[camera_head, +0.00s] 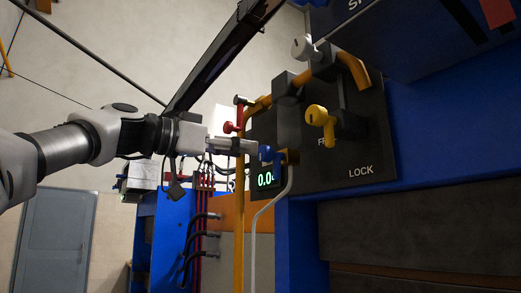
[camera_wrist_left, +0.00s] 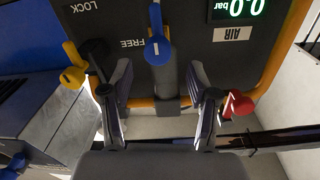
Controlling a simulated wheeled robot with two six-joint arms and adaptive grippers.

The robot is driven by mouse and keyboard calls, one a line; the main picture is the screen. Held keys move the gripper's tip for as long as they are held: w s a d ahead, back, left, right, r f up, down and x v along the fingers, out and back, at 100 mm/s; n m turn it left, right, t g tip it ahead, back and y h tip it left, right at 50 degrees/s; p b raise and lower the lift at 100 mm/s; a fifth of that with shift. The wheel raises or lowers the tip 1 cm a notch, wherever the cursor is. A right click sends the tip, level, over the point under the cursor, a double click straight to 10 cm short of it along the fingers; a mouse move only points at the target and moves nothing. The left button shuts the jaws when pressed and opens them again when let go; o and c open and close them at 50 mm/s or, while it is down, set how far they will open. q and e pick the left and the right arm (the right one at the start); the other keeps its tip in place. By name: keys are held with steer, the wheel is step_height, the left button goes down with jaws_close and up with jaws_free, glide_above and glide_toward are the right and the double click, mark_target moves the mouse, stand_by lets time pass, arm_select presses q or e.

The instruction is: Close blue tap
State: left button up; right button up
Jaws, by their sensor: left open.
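The blue tap (camera_head: 267,153) sits at the lower left of the dark control panel in the head view, beside the small green display. In the left wrist view the blue tap (camera_wrist_left: 158,50) is at the top centre, its rounded end towards me and its narrow part running up the picture. My left gripper (camera_head: 254,147) is just left of the tap in the head view. In the wrist view the left gripper (camera_wrist_left: 160,72) is open, with one finger to each side of the tap's line and nothing held. Contact with the tap cannot be told. My right gripper is not in view.
A yellow tap (camera_head: 318,116), a red tap (camera_head: 230,127) and a white-grey tap (camera_head: 303,46) are close by on the panel (camera_head: 372,135) and pipes. An orange vertical pipe (camera_head: 239,220) and a pale hose (camera_head: 256,225) run below. Blue machine frame lies right.

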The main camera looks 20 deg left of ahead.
mark_target(260, 152)
arm_select(q)
steer(key=p+x, duration=0.1)
steer(key=x, duration=0.1)
steer(key=p+x, duration=0.2)
steer(key=x, duration=0.1)
steer(key=shift+d+r, duration=0.25)
steer(key=shift+d, duration=0.15)
steer(key=shift+f, duration=0.15)
steer(key=shift+w+a, duration=0.15)
steer(key=shift+a, duration=0.05)
steer(key=shift+c, duration=0.4)
steer(key=shift+w+f, duration=0.1)
steer(key=shift+w, duration=0.05)
steer(key=c, duration=0.5)
steer(key=shift+d, duration=0.1)
jaws_close()
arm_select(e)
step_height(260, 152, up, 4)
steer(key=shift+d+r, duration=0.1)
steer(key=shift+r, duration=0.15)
